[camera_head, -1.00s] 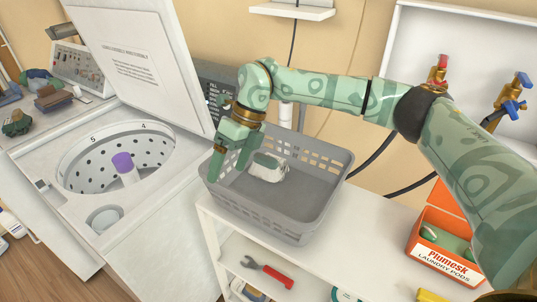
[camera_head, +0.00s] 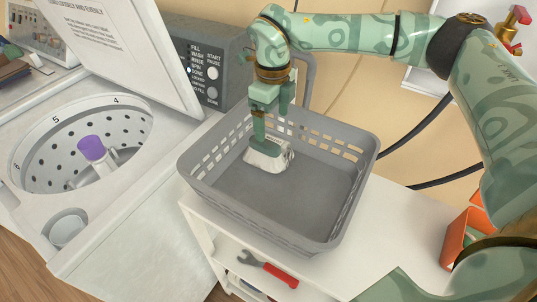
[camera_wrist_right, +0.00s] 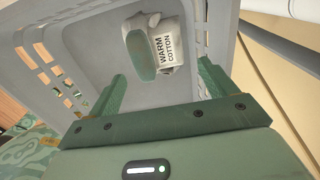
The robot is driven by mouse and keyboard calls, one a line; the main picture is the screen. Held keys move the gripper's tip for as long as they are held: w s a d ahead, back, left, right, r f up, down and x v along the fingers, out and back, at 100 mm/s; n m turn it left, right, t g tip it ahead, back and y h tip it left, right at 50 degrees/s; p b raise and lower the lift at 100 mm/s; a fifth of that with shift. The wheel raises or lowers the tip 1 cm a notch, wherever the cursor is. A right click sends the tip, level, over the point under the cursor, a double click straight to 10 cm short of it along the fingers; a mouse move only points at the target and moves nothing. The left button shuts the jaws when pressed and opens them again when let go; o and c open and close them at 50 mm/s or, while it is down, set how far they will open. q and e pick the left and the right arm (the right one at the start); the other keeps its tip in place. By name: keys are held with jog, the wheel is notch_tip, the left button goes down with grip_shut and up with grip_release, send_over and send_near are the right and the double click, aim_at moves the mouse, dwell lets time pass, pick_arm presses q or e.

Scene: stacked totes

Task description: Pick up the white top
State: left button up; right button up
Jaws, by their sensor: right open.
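The white top (camera_head: 268,161) is a small folded white bundle with a green patch. It lies in the grey basket (camera_head: 345,205), towards its back left side. In the right wrist view the white top (camera_wrist_right: 166,42) shows a label reading "WARM COTTON" and lies ahead of the fingertips. My right gripper (camera_head: 268,125) points down into the basket over the top, one finger overlapping it in the head view. In the wrist view my right gripper (camera_wrist_right: 163,82) is open, with nothing between its fingers. Contact with the top cannot be told. My left gripper is out of view.
The basket stands on a white shelf unit (camera_head: 195,212), with a red-handled wrench (camera_head: 268,268) on the shelf below. An open washing machine (camera_head: 130,235) is at left. An orange box (camera_head: 460,232) stands at right. The basket's front half is empty.

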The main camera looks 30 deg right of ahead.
aim_at(271, 140)
notch_tip(271, 140, down, 2)
jog(key=shift+f, duration=0.2)
notch_tip(271, 140, down, 5)
jog(key=shift+a+r+b, duration=0.1)
jog(key=shift+b, duration=1.1)
jog(key=shift+c, duration=0.8)
jog(key=c, duration=1)
